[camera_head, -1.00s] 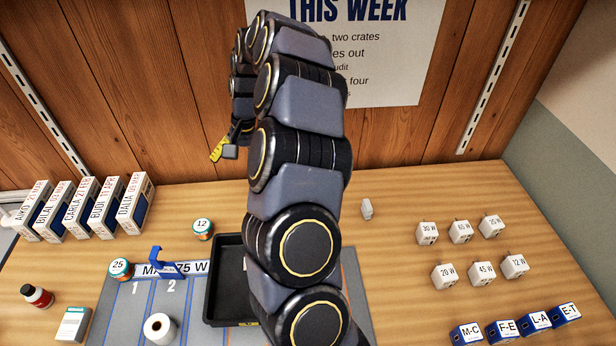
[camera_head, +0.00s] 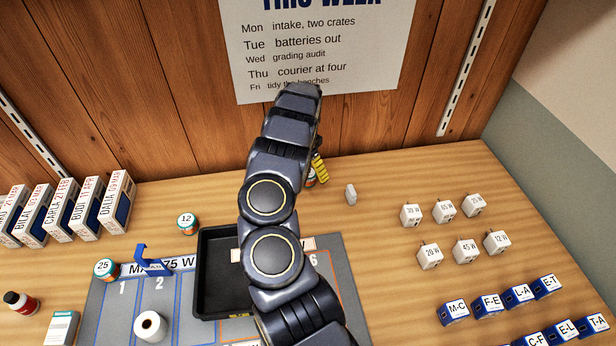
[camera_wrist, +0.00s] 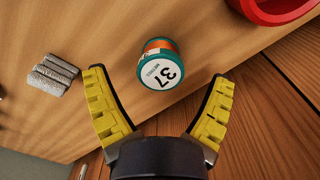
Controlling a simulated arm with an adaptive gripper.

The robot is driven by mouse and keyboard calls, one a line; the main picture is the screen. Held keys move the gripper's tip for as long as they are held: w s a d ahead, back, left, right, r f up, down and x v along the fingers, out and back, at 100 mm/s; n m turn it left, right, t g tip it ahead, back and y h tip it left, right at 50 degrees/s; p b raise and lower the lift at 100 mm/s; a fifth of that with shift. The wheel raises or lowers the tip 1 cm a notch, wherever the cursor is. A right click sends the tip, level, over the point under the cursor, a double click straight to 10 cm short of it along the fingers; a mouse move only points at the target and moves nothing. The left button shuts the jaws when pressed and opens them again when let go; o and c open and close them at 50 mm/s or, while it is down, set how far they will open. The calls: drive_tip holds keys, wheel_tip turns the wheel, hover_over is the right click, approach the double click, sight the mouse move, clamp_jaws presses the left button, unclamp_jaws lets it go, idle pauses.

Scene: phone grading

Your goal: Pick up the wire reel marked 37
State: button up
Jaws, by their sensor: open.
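The wire reel marked 37 (camera_wrist: 158,62) has a teal rim, orange wire and a white label, and rests on the wooden bench in the wrist view. My gripper (camera_wrist: 158,80) is open, with its yellow-padded fingers spread on either side of the picture below the reel. The reel shows between the fingertips and a little beyond them, and neither finger appears to touch it. In the head view, one yellow finger (camera_head: 320,168) shows behind my arm, beside a small part of a teal and orange reel (camera_head: 310,178). My arm hides the rest there.
A red round object (camera_wrist: 272,8) lies close to the reel in the wrist view, and grey ribbed pieces (camera_wrist: 52,72) lie to its left. Reels marked 12 (camera_head: 187,223) and 25 (camera_head: 106,268), a black tray (camera_head: 208,270) and white chargers (camera_head: 443,211) stand elsewhere. The wooden wall is behind.

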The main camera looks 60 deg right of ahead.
drive_tip(key=shift+f, duration=1.35)
drive_tip(key=c, duration=1.2)
drive_tip(key=shift+r, duration=0.1)
drive_tip(key=shift+c, duration=0.2)
